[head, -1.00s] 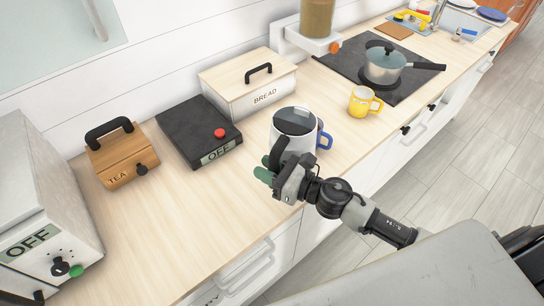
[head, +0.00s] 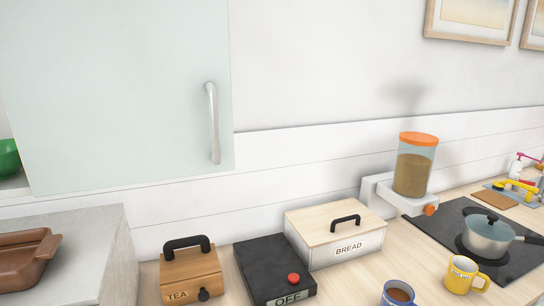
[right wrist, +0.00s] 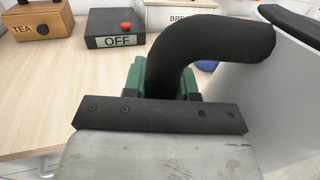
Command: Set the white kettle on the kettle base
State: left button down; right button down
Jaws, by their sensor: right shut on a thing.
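The kettle base (head: 274,268) is a flat black slab with a red button and an OFF label, on the counter between the tea box and the bread box. It also shows at the top of the right wrist view (right wrist: 108,28). The white kettle (right wrist: 288,88) fills the right side of the right wrist view, its thick black handle (right wrist: 222,42) arching in front of the camera. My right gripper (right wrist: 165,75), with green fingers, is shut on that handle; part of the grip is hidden. The kettle is apart from the base. Neither gripper appears in the head view.
The tea box (head: 190,275) stands left of the base and the bread box (head: 335,235) right of it. A blue mug (head: 398,292) and yellow mug (head: 464,275) stand right. A pot (head: 488,235) sits on the hob. A wall cabinet (head: 115,90) hangs above.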

aim_at(260, 257)
jog(key=l+u, duration=0.1)
jog(key=u, duration=0.85)
jog(key=l+u, duration=0.15)
jog(key=u, duration=0.3)
jog(key=l, duration=0.4)
jog(key=k+l+u, duration=0.15)
jog(key=l, duration=0.25)
jog(key=i, duration=0.15)
